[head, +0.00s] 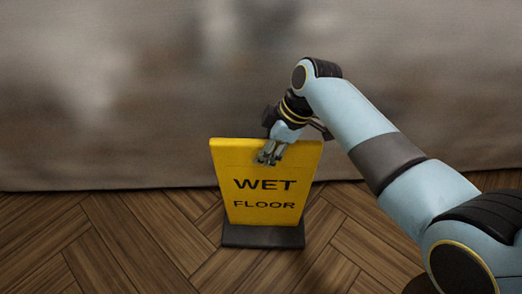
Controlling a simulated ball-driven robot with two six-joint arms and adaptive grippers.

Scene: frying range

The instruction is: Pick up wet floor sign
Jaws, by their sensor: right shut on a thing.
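The wet floor sign (264,222) is a yellow panel with black "WET FLOOR" lettering and a dark base. It is upright in the middle of the head view, at the wooden floor. I cannot tell whether its base touches the floor. My right gripper (268,158) is shut on the top edge of the sign, with fingers showing on its front face. My right arm reaches in from the right. My left gripper is not in view.
A blurred grey-brown wall (110,100) stands behind the sign. The wooden floor (110,245) is clear to the left of the sign.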

